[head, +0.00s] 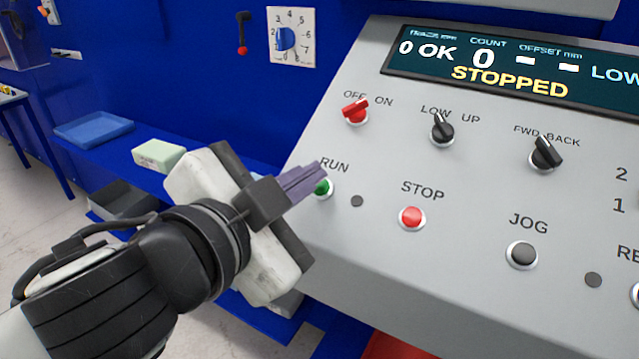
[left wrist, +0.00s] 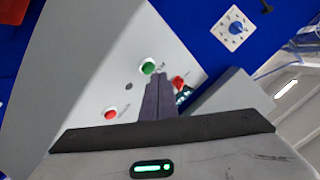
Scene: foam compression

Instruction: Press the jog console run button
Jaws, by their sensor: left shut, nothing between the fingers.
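The jog console (head: 455,190) is a sloped grey panel. Its green run button (head: 323,188) sits under the label RUN at the panel's left side. My left gripper (head: 318,172) is shut and empty, with its purple-grey fingertips at the run button and partly covering it in the head view. In the left wrist view the green run button (left wrist: 149,67) shows just beyond the fingertips (left wrist: 157,78). I cannot tell whether they touch. The console display (head: 510,72) reads STOPPED and count 0. My right gripper is not in view.
A red stop button (head: 411,217) and a black jog button (head: 522,254) lie to the right of the run button. Red (head: 356,112) and black selector knobs (head: 442,131) sit above. A blue shelf with a blue tray (head: 93,130) and a pale green block (head: 158,154) is at the left.

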